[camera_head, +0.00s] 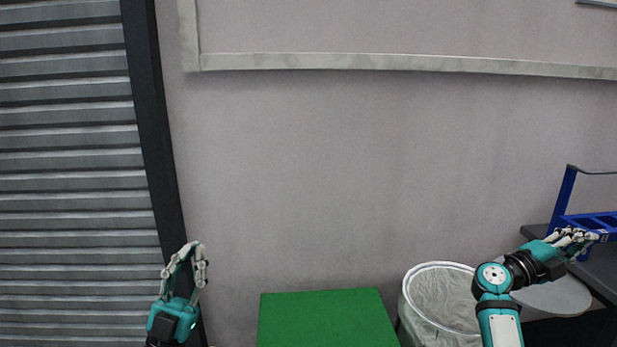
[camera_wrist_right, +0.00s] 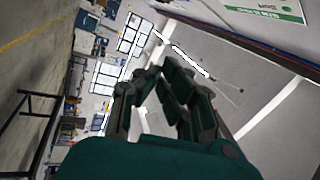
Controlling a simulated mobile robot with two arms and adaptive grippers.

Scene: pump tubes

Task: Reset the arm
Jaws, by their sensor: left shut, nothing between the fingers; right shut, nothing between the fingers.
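My left gripper (camera_head: 195,246) is at the lower left in the head view, pointing up in front of the grey wall and the dark door frame. It is shut and empty. My right gripper (camera_head: 592,238) is at the right edge, stretched toward the dark table and close to the blue rack (camera_head: 568,197). It is shut with nothing held. I cannot tell whether it touches the rack. The right wrist view also shows my right gripper (camera_wrist_right: 160,75), with no object between its fingers.
A green-topped box (camera_head: 325,318) stands at the bottom centre. A dark table (camera_head: 603,268) is at the right. A slatted shutter (camera_head: 65,180) covers the left.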

